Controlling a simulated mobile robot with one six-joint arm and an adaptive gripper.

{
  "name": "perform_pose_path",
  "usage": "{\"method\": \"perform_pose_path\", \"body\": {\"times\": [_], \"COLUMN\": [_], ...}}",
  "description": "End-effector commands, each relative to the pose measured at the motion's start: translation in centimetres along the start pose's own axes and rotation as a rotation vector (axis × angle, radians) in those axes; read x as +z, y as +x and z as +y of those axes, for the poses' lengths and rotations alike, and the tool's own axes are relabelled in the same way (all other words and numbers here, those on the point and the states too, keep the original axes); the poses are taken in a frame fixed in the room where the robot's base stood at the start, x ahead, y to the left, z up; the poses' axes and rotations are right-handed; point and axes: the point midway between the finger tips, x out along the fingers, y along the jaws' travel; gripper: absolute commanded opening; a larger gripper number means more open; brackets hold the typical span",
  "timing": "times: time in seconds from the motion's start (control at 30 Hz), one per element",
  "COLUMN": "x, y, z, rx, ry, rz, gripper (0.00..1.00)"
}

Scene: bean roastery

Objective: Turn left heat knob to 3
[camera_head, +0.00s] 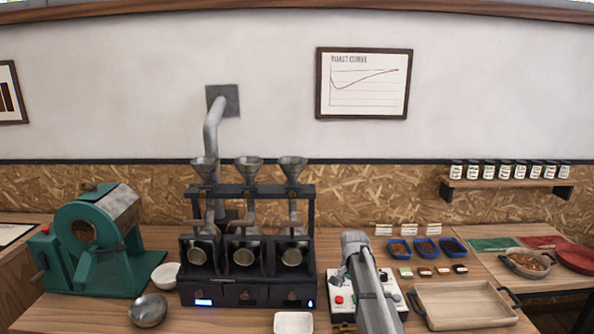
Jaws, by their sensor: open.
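The black three-barrel sample roaster (247,245) stands on the wooden bench, left of the picture's middle. Its front base has three panels, one under each barrel. The left panel (203,297) shows a lit blue-white display. The left heat knob is too small and dark to make out, so its setting cannot be read. My grey arm rises from the bottom edge to the right of the roaster, apart from its left panel. My gripper cannot be made out; only the arm's links and a rounded joint show.
A white control box (341,305) with a red button is partly behind my arm. A green drum roaster (95,240) is at left, a wooden tray (463,305) at right.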

Motion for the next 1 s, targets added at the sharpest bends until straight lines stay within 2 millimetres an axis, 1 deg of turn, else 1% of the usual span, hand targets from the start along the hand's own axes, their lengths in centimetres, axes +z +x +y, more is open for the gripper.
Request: {"method": "perform_pose_path", "body": {"times": [0.03, 0.13, 0.37, 0.47, 0.57, 0.6, 0.7, 0.8, 0.9, 1.0], "x": [0.8, 1.9, 5.7, 8.1, 11.3, 12.6, 15.6, 17.8, 19.3, 20.0], "y": [0.4, 0.7, 2.0, 2.8, 4.0, 4.4, 5.4, 6.0, 6.5, 6.6], "z": [0.7, 1.6, 4.9, 7.0, 9.8, 11.0, 13.6, 15.6, 16.9, 17.5], "rx": [0.0, 0.0, 0.0, 0.0, 0.001, 0.001, 0.001, 0.001, 0.0, 0.001], "ry": [-0.017, -0.054, -0.184, -0.264, -0.37, -0.418, -0.53, -0.621, -0.686, -0.723], "rz": [0.0, 0.0, 0.0, 0.0, -0.001, -0.001, 0.0, 0.0, 0.0, 0.0], "gripper": [0.86, 0.86, 0.86, 0.86, 0.86, 0.86, 0.86, 0.86, 0.86, 0.86]}}
